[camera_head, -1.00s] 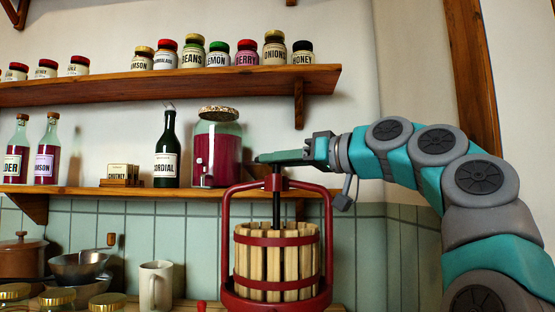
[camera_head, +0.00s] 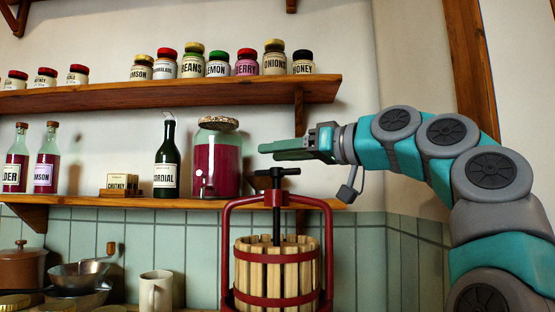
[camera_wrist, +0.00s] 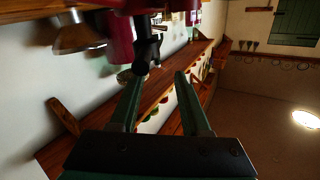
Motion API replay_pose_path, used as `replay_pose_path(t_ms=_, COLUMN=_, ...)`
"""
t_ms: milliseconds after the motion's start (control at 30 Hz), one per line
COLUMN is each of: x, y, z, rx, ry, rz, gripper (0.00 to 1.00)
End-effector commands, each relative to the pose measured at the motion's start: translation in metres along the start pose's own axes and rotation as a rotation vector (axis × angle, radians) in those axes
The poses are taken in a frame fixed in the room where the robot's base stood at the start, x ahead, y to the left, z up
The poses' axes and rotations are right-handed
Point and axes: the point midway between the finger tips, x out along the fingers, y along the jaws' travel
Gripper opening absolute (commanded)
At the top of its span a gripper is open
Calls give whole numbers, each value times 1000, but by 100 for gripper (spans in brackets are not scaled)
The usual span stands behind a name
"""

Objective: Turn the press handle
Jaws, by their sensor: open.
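The fruit press (camera_head: 277,265) has a slatted wooden basket inside a red metal frame. Its black T-shaped handle (camera_head: 277,172) tops a vertical screw through the red crossbar. My gripper (camera_head: 262,148) is above the handle, apart from it, with its green fingers pointing left. In the wrist view, the fingers of my gripper (camera_wrist: 158,78) are spread with nothing between them. The black handle (camera_wrist: 146,48) shows there beyond the fingertips, near the left finger.
A glass jar of red liquid (camera_head: 217,165) and a dark cordial bottle (camera_head: 166,160) stand on the lower shelf (camera_head: 80,199) behind the press. The upper shelf (camera_head: 200,88) holds several small jars. Pans and a mug (camera_head: 156,291) stand lower left.

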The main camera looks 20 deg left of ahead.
Motion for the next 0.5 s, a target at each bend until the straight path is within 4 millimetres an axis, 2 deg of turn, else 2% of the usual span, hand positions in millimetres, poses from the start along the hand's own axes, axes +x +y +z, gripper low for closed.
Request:
replay_pose_path(t_ms=67, x=-7, y=-6, z=5, rx=1, ry=-1, rz=-1, gripper=47)
replay_pose_path(t_ms=500, x=-53, y=-47, z=6, rx=-1, ry=-3, rz=-1, gripper=47)
